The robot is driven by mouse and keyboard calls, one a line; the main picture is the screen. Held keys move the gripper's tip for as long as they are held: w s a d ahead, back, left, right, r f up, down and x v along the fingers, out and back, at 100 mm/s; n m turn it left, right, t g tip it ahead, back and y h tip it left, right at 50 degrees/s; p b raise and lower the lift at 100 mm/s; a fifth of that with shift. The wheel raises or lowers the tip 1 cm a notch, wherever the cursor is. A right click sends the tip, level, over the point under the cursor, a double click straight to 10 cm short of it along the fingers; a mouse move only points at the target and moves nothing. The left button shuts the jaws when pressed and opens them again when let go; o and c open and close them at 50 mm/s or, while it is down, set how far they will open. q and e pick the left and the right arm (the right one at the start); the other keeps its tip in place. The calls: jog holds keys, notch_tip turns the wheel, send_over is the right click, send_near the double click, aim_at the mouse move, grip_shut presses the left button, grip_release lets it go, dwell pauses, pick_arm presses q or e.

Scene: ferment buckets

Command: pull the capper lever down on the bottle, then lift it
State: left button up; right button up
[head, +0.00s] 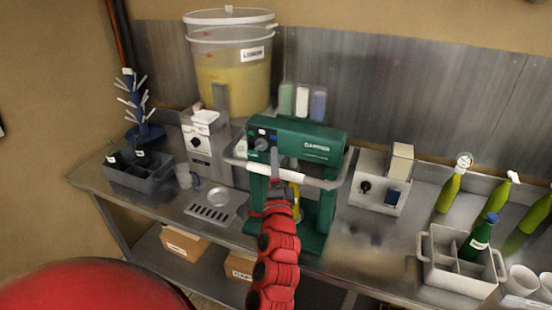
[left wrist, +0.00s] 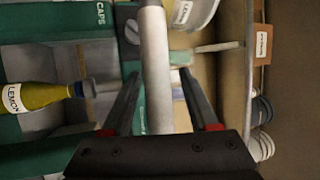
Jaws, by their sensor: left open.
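The green capper (head: 300,140) stands on the steel bench in the head view. Its lever (head: 312,180) is a pale bar across the front with grey side arms. The lever also runs between my fingers in the left wrist view (left wrist: 156,70). My left gripper (head: 275,165) is open with its two fingers (left wrist: 162,100) on either side of the bar; I cannot tell whether they touch it. A yellow bottle (head: 296,205) in the capper is mostly hidden behind my arm. In the left wrist view the bottle (left wrist: 45,95) shows a LEMON label. My right gripper is not in view.
A lidded bucket (head: 232,75) of yellow liquid stands behind the capper. A white-grey machine (head: 205,145) is left of it, and a beige box unit (head: 380,185) is right. A bottle crate (head: 455,270) and several green bottles stand at the right.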

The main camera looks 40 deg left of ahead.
pick_arm(q)
jog(key=shift+w+a, duration=0.2)
jog(key=shift+w, duration=0.05)
grip_shut()
dwell(1.4)
